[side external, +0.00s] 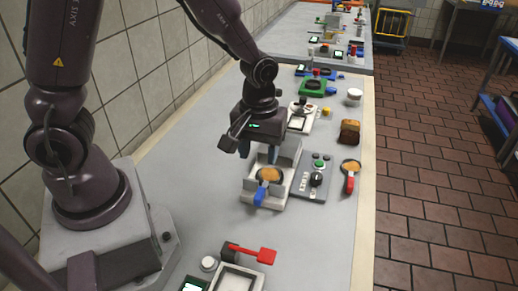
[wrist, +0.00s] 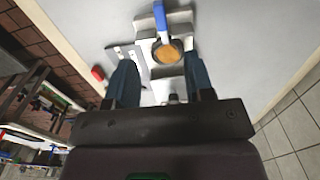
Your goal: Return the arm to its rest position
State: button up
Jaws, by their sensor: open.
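My gripper (side external: 258,153) is open and empty, pointing down above a light grey fixture (side external: 277,201) in the side external view. Its two blue fingers are spread apart. The wrist view also shows my gripper (wrist: 159,62) with a clear gap between the fingers. A small pan with a blue handle (side external: 260,195) rests in the fixture and holds a round golden-brown piece (side external: 270,174). In the wrist view the blue handle (wrist: 161,18) points away from my gripper, and the golden-brown piece (wrist: 167,53) shows between the fingers.
A grey control panel (side external: 313,183) with buttons stands right of the fixture. Beyond it are a red-handled pan (side external: 349,178), a bread stack (side external: 349,132) and a white cup (side external: 354,96). A red-handled device (side external: 262,255) is in front. The left counter is clear beside the tiled wall.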

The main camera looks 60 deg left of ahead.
jog(key=s+r+m+t, duration=0.2)
jog(key=s+r+m, duration=0.2)
jog(key=r, duration=0.5)
jog(key=s+a+r+m+t, duration=0.1)
jog(key=s+r+m+t, duration=0.2)
jog(key=r, duration=0.7)
jog(key=s+m, duration=0.2)
jog(key=s, duration=0.2)
jog(key=shift+s+a+t, duration=0.15)
jog(key=shift+a+t, duration=0.15)
jog(key=shift+c, duration=0.2)
